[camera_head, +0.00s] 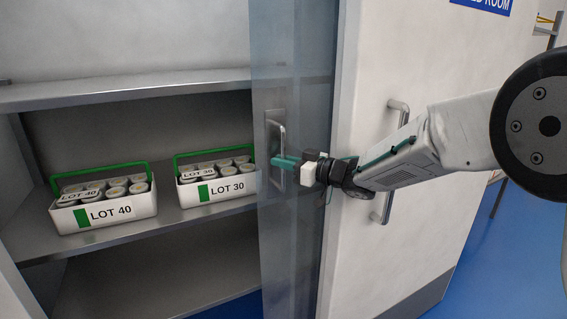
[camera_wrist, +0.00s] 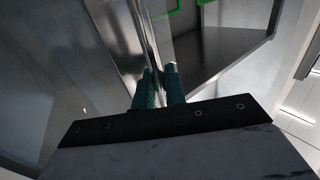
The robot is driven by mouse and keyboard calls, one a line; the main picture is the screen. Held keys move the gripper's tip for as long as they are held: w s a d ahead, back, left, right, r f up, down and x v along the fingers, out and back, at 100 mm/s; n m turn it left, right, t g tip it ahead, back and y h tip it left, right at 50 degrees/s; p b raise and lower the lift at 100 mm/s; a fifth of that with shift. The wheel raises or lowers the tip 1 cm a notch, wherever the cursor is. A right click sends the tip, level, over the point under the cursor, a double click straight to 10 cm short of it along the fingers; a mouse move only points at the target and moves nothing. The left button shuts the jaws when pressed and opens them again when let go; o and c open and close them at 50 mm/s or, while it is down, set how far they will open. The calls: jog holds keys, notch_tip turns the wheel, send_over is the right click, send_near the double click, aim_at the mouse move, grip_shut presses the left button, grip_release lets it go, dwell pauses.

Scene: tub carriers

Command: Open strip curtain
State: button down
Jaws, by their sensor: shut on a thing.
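The strip curtain (camera_head: 292,70) is a translucent grey-blue panel hanging in front of the right part of the shelving. A metal handle (camera_head: 272,125) is mounted on it. My gripper (camera_head: 286,162) reaches in from the right, with its green fingers at the handle. In the wrist view my gripper (camera_wrist: 158,86) has its two green fingers closed around a shiny vertical metal bar, the handle (camera_wrist: 146,40). The exact contact is partly hidden by the fingers.
Behind the curtain, a steel shelf (camera_head: 190,222) holds a white carrier marked LOT 40 (camera_head: 140,206) and one marked LOT 30 (camera_head: 192,193), both with green handles and several tubs. A white door (camera_head: 400,255) with its own handle (camera_head: 388,207) stands right. Blue floor (camera_head: 478,270) shows lower right.

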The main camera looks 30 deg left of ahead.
jog(key=c, duration=1.6)
grip_release()
jog(key=shift+w, duration=0.1)
jog(key=shift+o, duration=0.2)
jog(key=shift+r, duration=0.55)
jog(key=s+d+r, duration=0.4)
jog(key=s+d, duration=0.5)
jog(key=s, duration=0.4)
jog(key=shift+d, duration=0.2)
